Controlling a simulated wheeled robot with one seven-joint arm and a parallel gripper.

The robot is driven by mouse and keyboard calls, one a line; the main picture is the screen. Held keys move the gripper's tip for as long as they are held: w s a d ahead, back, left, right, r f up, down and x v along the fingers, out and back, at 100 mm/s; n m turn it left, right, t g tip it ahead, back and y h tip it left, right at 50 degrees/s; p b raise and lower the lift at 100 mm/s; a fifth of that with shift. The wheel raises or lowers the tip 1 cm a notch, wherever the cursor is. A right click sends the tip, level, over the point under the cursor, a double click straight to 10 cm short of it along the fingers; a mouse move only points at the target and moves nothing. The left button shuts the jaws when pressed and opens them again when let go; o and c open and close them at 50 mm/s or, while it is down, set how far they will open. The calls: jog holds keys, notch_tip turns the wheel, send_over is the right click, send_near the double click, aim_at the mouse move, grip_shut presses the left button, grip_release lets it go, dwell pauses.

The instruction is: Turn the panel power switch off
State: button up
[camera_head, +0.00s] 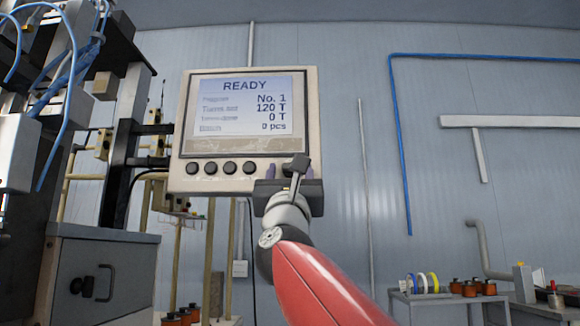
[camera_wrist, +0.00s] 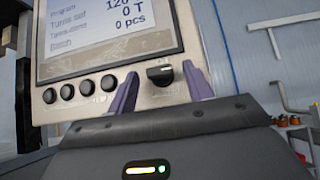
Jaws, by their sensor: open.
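The control panel (camera_head: 187,130) is a beige box with a lit screen reading READY, No. 1, 120 T, 0 T and 0 pcs. A row of several black round buttons (camera_head: 229,168) runs below the screen. The power switch, a black rotary knob with a pale mark (camera_wrist: 160,74), sits right of the buttons in the wrist view. My gripper (camera_wrist: 158,88) is open, with one purple finger on each side of the knob and visible gaps between. I cannot tell whether the fingertips touch the panel. In the head view my gripper and wrist hide the knob.
A grey machine cabinet (camera_head: 110,272) with a handle stands at the left, with blue hoses above it. A small table (camera_head: 425,297) at the lower right holds coloured rolls and orange spools. A blue pipe (camera_head: 400,150) runs along the wall. The space right of the panel is clear.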

jog(key=shift+c, duration=0.4)
jog(key=c, duration=0.9)
jog(key=shift+y, duration=0.3)
